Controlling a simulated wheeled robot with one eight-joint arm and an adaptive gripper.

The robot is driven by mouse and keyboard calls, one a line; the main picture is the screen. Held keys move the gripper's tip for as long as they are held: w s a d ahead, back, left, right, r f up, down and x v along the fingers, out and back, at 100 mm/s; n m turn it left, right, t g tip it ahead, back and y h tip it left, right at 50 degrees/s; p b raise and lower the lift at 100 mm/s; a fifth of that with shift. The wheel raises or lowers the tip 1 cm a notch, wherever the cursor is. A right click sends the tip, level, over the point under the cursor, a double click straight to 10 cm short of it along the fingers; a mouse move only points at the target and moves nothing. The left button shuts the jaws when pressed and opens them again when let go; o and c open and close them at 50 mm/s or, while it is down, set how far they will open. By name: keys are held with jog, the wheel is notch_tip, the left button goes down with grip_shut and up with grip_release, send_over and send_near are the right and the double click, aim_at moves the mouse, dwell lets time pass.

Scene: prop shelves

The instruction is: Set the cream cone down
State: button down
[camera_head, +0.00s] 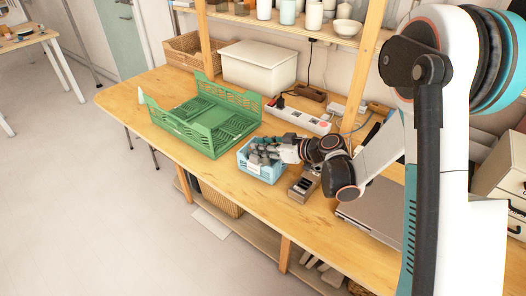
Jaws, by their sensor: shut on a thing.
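My gripper (264,153) is at the light blue basket (270,174) near the middle of the table. Its grey fingers are over the basket's opening and are shut on the cream cone. The cone is too small and too covered by the fingers to make out, and I cannot tell whether it touches the basket. A small pale upright piece (141,95) shows at the table's far left, beside the green crate; its exact shape is unclear.
The green crate (212,140) stands left of the basket. A dark slotted box (303,186) and a grey flat case (375,222) lie to the right. A white power strip (297,119) and a lidded cream bin (258,67) are behind. The table's front left is bare.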

jog(key=shift+f, duration=0.25)
jog(key=c, duration=1.7)
grip_release()
jog(key=shift+f, duration=0.1)
jog(key=p+v, duration=0.4)
jog(key=v, duration=0.8)
